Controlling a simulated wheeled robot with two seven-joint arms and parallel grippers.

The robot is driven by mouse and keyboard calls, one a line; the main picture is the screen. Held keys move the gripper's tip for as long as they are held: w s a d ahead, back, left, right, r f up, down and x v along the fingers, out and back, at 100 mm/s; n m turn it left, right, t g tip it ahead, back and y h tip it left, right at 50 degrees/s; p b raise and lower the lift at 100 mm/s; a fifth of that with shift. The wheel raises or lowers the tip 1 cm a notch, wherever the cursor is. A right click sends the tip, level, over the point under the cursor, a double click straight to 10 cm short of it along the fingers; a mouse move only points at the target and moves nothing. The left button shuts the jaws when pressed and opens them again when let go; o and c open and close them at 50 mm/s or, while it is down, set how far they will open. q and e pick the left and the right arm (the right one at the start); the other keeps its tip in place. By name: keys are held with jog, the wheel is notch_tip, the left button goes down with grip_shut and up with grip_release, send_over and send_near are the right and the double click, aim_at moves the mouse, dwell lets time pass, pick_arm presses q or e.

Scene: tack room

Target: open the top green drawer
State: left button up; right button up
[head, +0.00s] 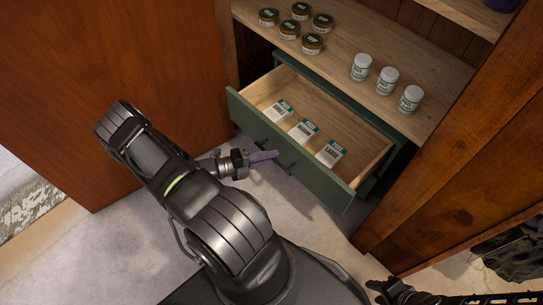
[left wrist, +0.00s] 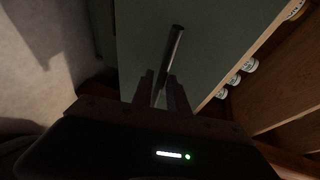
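The top green drawer (head: 290,160) is pulled well out of the wooden cabinet in the head view. Its green front also fills the middle of the left wrist view (left wrist: 205,50). A dark bar handle (left wrist: 175,45) is on that front. My left gripper (head: 268,156) is at the handle; in the left wrist view its two fingers (left wrist: 162,82) sit close on either side of the bar and look shut on it. The exact contact is dim. My right gripper (head: 392,290) is at the bottom edge of the head view, away from the drawer, its fingers unclear.
Labelled boxes (head: 303,131) stand inside the drawer. Several brown-lidded jars (head: 312,44) and white bottles (head: 385,81) stand on the shelf (head: 345,40) above. A wooden door panel (head: 90,80) is at left and a wooden post (head: 440,135) at right.

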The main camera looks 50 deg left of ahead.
pick_arm(q)
jog(key=v, duration=0.7)
jog(key=shift+p, duration=0.4)
